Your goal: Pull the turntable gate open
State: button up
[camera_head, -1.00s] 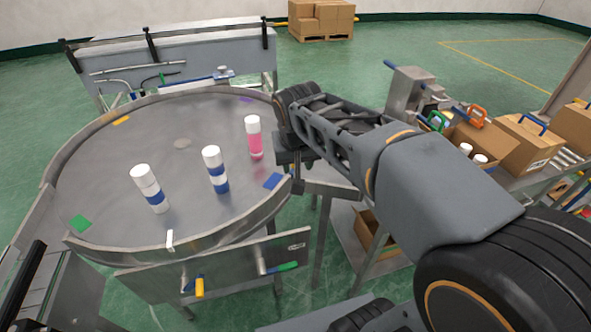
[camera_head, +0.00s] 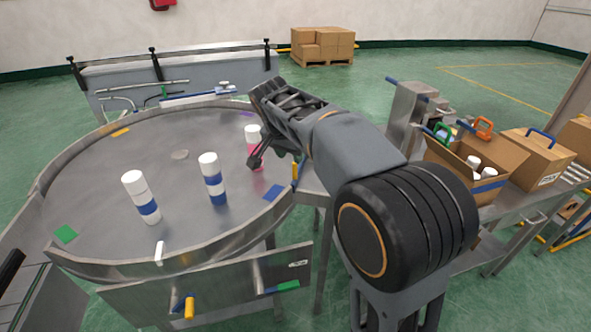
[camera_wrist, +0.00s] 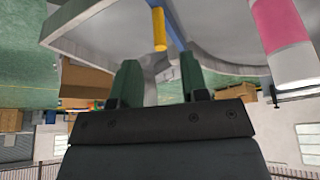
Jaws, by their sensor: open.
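The round steel turntable (camera_head: 110,170) has a raised metal rim. A small yellow handle (camera_head: 295,172) stands at the rim's right edge; in the wrist view a yellow handle (camera_wrist: 159,30) hangs beside a blue strip, ahead of my fingers. I cannot tell the gate's exact outline. My gripper (camera_head: 258,157) is over the turntable's right side, close to a pink can (camera_head: 254,148), partly hiding it. The wrist view shows the open fingers (camera_wrist: 160,84) with nothing held between them, apart from the yellow handle. The pink can (camera_wrist: 279,25) is to their right.
Two blue-and-white cans (camera_head: 214,180) (camera_head: 142,198) stand upright on the turntable. A front panel (camera_head: 230,285) below carries a yellow handle (camera_head: 189,308) and a green handle (camera_head: 288,286). An open carton (camera_head: 463,160) holds white-capped cans on the right bench. Bare turntable lies behind the cans.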

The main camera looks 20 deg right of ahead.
aim_at(296, 168)
jog(key=x, duration=0.7)
jog(key=shift+w+f, duration=0.1)
jog(key=shift+f, duration=0.15)
grip_shut()
dwell(0.3)
